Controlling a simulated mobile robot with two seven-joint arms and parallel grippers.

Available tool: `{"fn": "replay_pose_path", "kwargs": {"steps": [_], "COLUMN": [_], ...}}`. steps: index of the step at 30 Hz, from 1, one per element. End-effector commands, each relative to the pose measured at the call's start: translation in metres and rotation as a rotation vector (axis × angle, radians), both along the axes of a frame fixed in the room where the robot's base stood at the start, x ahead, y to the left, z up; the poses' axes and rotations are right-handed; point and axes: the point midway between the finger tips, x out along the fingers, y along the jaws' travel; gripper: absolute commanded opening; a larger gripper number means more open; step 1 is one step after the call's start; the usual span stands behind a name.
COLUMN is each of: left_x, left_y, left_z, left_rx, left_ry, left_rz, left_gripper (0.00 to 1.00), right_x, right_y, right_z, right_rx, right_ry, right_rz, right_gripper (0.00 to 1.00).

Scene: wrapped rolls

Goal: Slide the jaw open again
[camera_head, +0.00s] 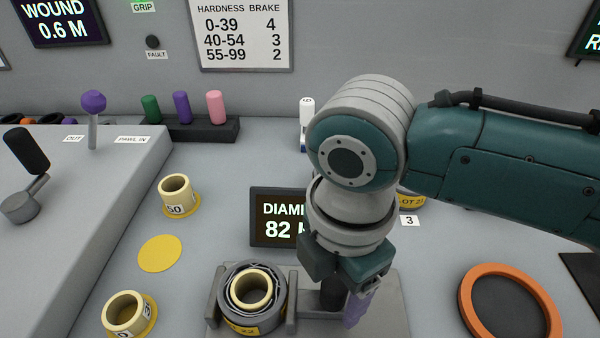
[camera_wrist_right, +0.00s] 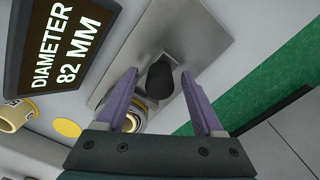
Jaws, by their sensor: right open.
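A wrapped roll (camera_head: 229,285) with a cream core and a yellow label stands between two upright grey jaws on a metal base plate (camera_head: 395,318). The right-hand jaw (camera_head: 291,300) is close against the roll; I cannot tell if it touches. A black knob (camera_head: 334,293) stands just right of it, partly hidden by my right gripper (camera_head: 350,300). In the right wrist view my right gripper (camera_wrist_right: 158,76) is open, its purple fingers on either side of the black knob (camera_wrist_right: 160,84), with gaps visible. The roll is mostly hidden behind the gripper there. My left gripper is not in view.
A display (camera_head: 275,217) behind the base reads a diameter of 82. Yellow-flanged cores (camera_head: 175,194) (camera_head: 127,314) stand left, near a flat yellow disc (camera_head: 160,253). An orange ring (camera_head: 509,304) lies right. A grey console with levers (camera_head: 94,115) fills the far left.

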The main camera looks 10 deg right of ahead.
Motion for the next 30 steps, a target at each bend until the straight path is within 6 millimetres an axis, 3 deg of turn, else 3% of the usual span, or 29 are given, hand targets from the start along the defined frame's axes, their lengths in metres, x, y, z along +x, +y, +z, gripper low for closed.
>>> {"fn": "replay_pose_path", "kwargs": {"steps": [2, 19, 30], "left_x": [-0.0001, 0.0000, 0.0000], "left_y": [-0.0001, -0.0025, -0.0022], "left_z": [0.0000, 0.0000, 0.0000], "left_rx": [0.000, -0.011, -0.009], "left_ry": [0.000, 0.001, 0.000], "left_rz": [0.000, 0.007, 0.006], "left_gripper": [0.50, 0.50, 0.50], "right_x": [0.0000, 0.0001, 0.0001], "right_y": [0.0001, 0.0001, 0.0003], "right_z": [0.0002, 0.0006, 0.0007], "right_rx": [0.000, 0.000, 0.000], "right_ry": [0.000, 0.000, 0.000], "right_rz": [0.000, 0.000, 0.000], "right_gripper": [0.64, 0.00, 0.00]}}
